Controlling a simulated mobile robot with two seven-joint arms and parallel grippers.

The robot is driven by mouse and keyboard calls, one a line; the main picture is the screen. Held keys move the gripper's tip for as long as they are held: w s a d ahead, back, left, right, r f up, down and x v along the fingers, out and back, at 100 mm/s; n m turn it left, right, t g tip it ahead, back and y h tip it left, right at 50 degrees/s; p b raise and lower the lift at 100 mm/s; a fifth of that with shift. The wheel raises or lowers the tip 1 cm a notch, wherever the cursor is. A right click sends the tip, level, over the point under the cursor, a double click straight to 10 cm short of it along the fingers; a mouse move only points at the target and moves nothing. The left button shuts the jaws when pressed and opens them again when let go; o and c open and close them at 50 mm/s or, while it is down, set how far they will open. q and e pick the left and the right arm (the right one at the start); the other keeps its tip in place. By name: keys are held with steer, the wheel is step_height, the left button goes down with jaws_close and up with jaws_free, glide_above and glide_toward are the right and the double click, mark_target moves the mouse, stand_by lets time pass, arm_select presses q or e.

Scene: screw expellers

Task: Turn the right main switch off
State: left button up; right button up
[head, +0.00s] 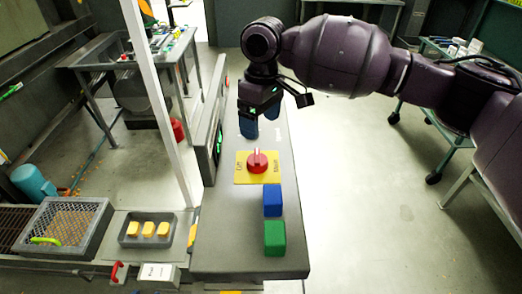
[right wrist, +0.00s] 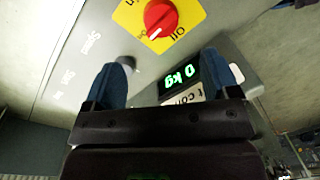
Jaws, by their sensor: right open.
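The red rotary main switch (head: 257,161) sits on a yellow plate (head: 241,172) lettered "Off" and "Main", on top of the grey console. A white line marks the knob. The switch also shows in the right wrist view (right wrist: 160,18), at the top, beyond my fingertips. My right gripper (head: 259,121) is above the console, on the far side of the switch in the head view. My left gripper is in neither view.
A blue block-shaped button (head: 273,200) and a green one (head: 275,238) stand on the console nearer than the switch. A tray (head: 124,238) with yellow blocks is at lower left. Open floor (head: 390,215) lies right.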

mark_target(258, 155)
step_height(258, 155, down, 3)
steer(key=shift+s+f, duration=0.1)
steer(key=f, duration=0.2)
steer(key=f+b, duration=0.1)
steer(key=f, duration=0.4)
steer(key=shift+s+a+f, duration=0.25)
steer(key=shift+f, duration=0.05)
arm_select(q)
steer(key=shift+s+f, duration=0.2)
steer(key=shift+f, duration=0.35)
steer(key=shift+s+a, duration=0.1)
arm_select(e)
steer(key=c, duration=0.9)
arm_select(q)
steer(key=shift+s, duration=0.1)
